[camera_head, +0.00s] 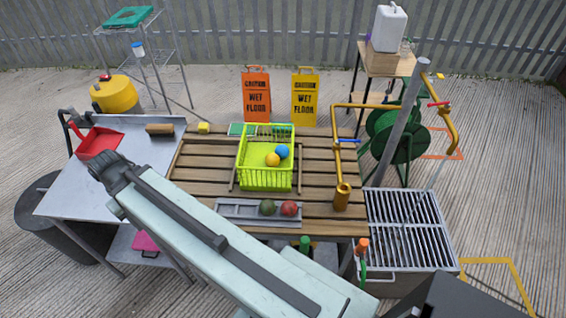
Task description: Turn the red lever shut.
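The red lever (438,103) is a small handle on the yellow pipe (452,130) at the right, beside a slanted grey post. It looks roughly level, but it is too small to tell its exact setting. My arm crosses the picture from the lower right to the upper left. My gripper (103,167) is the dark end over the grey table at the left, far from the lever. Nothing shows in it, and its fingers are too small and dark to tell open from shut.
A blue lever (349,141) sits on another yellow pipe run. The slatted table (205,165) holds a lime basket (266,180) with balls and a grey tray (232,208). A green hose reel (395,135), a slanted post (402,120) and a grated basin (408,228) stand at the right.

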